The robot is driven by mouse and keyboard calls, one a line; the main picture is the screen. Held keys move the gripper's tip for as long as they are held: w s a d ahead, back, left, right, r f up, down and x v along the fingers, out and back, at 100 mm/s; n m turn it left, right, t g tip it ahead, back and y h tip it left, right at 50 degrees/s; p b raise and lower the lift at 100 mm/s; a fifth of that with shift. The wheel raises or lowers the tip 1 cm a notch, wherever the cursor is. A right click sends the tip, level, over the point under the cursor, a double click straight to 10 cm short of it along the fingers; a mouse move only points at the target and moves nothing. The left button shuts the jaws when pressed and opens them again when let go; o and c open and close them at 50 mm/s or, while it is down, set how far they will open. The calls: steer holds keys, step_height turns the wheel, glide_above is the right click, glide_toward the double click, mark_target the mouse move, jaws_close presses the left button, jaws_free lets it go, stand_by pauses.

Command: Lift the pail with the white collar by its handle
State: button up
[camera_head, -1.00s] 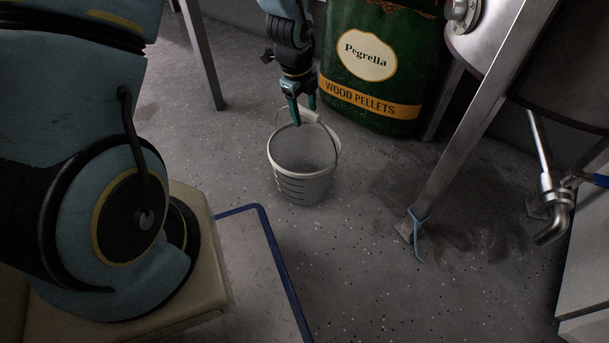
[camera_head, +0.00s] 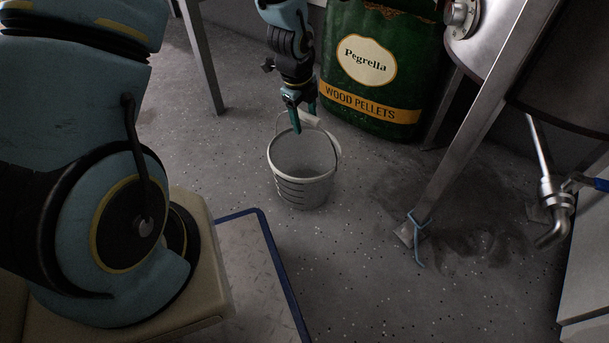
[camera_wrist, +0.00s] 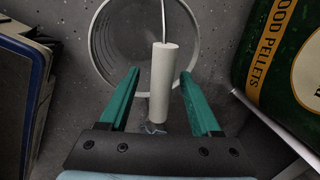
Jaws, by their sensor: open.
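A light grey pail (camera_head: 302,180) stands upright on the floor in the head view, with dark slots or marks on its side. Its bail handle is raised, with a whitish cylindrical grip (camera_wrist: 163,84), the white collar, at its top. My gripper (camera_head: 305,120) points down over the pail's far rim, next to the grip. In the wrist view, the two green fingers of my gripper (camera_wrist: 157,96) are apart, with the white grip between them and a gap on each side. The pail's round opening (camera_wrist: 140,40) shows beyond the fingers. The grip's lower end lies near the gripper's palm.
A green wood pellets bag (camera_head: 380,75) stands behind and right of the pail. A metal tank leg (camera_head: 470,130) and a pipe (camera_head: 549,200) are at the right. A blue-edged panel (camera_head: 262,270) is at front left. Floor around the pail is clear.

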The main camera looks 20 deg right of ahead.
steer(key=shift+c, duration=0.2)
jaws_close()
stand_by(1.1)
